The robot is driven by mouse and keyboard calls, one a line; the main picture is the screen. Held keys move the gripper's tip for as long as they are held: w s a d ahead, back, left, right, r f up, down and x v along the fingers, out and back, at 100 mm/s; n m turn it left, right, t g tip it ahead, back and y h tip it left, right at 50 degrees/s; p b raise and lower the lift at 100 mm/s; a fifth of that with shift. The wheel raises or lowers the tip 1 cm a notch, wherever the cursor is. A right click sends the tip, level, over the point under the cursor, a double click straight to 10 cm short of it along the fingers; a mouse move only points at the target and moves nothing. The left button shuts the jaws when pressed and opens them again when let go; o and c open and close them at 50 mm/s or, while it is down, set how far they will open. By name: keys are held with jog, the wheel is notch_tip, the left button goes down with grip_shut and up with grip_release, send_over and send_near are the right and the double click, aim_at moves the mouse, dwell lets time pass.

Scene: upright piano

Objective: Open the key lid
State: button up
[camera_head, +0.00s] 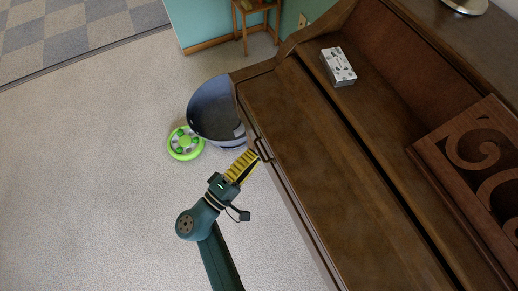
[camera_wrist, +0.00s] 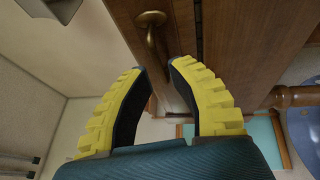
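The brown key lid (camera_head: 320,165) of the upright piano lies closed, a long flat panel sloping along the piano's front. A thin dark handle (camera_head: 263,149) stands out from its front edge near the left end. In the wrist view a brass handle (camera_wrist: 152,20) shows on the wooden face, its bar pointing down toward the gap between my fingertips. My gripper (camera_head: 254,157) with yellow ribbed fingers is at the lid's front edge beside this handle. In the wrist view my gripper (camera_wrist: 160,68) is open, with nothing between its pads. Whether a fingertip touches the handle, I cannot tell.
A green round toy (camera_head: 185,143) lies on the carpet. A patterned box (camera_head: 338,66) and a carved music stand (camera_head: 478,160) are on the piano behind the lid. The carpet at left is clear.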

jog(key=shift+x, duration=1.45)
grip_shut()
jog(key=shift+r, duration=0.1)
